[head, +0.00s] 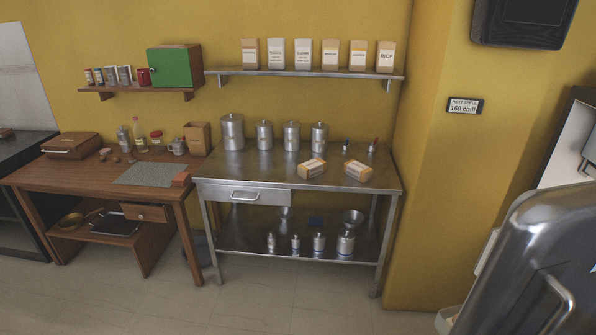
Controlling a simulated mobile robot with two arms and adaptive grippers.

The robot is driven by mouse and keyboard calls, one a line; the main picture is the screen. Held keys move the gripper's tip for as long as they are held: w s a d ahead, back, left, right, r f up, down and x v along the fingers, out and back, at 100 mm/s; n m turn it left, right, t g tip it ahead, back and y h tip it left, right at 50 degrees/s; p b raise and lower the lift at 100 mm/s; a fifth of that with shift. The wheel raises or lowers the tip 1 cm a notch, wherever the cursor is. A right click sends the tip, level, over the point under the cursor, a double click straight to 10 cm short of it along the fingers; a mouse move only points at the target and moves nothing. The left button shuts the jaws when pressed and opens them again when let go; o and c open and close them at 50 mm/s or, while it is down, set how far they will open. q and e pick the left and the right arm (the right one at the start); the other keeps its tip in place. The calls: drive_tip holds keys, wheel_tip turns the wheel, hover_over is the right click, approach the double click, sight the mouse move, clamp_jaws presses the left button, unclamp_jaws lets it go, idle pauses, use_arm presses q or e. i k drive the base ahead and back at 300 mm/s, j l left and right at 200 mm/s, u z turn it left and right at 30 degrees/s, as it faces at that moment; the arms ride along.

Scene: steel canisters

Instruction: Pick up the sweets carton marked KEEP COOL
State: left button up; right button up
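Two small cartons with pale tops and orange-brown sides lie on the steel table (335,184). The left carton (312,168) is near the middle of the table top, and the right carton (358,171) is a little to its right, apart from it. Their print is too small to read here, so I cannot tell which one is marked KEEP COOL. Neither of my grippers is in view.
Several steel canisters (232,132) stand behind the cartons. A wall shelf (300,73) above holds several paper packets. A wooden table (95,180) adjoins on the left. A large grey metal unit with a handle (525,265) fills the lower right. Floor (290,305) in front is clear.

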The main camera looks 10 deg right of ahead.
sight(310, 169)
drive_tip(key=i+j+z, duration=0.1)
drive_tip(key=i+j, duration=0.3)
drive_tip(key=i+j+z, duration=0.1)
drive_tip(key=i+j, duration=0.3)
drive_tip(key=j, duration=0.2)
